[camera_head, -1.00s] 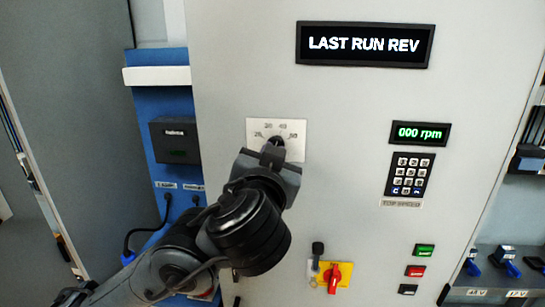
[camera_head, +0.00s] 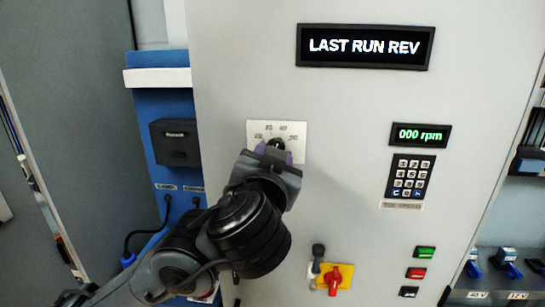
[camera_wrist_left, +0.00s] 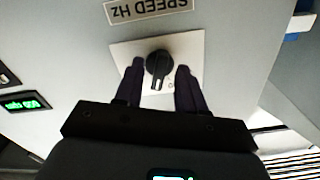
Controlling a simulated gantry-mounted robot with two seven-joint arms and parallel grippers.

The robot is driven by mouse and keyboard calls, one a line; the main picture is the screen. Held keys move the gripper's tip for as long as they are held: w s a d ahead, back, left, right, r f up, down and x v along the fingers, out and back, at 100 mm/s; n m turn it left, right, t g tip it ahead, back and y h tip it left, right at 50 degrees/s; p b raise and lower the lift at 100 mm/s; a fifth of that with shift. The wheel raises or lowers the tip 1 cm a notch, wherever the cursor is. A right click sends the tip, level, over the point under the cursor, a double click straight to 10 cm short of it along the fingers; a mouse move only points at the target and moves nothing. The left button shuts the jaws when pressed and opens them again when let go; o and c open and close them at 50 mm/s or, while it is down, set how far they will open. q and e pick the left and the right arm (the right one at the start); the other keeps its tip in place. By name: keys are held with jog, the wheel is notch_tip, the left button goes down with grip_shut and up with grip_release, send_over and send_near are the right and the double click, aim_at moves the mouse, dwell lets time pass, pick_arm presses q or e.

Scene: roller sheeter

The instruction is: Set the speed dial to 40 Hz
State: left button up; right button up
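The speed dial is a black knob (camera_wrist_left: 158,65) on a white scale plate (camera_head: 294,130) on the grey panel. In the wrist view its label "SPEED HZ" (camera_wrist_left: 150,8) appears upside down above the plate. My left gripper (camera_wrist_left: 160,70) is open, with one dark finger on each side of the knob and a visible gap to each. In the head view, my left gripper (camera_head: 275,154) covers the lower part of the plate and much of the knob (camera_head: 277,145). The knob's exact setting cannot be read. My right gripper is not in view.
A "LAST RUN REV" display (camera_head: 365,46) is above. An rpm display (camera_head: 420,135) and keypad (camera_head: 408,177) are to the right. A red switch on a yellow plate (camera_head: 346,271) is below. Green (camera_head: 425,252) and red (camera_head: 416,272) buttons are at lower right.

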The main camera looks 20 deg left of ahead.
pick_arm(q)
jog(key=v, duration=1)
jog(key=shift+s+b, duration=0.4)
jog(key=shift+b, duration=0.05)
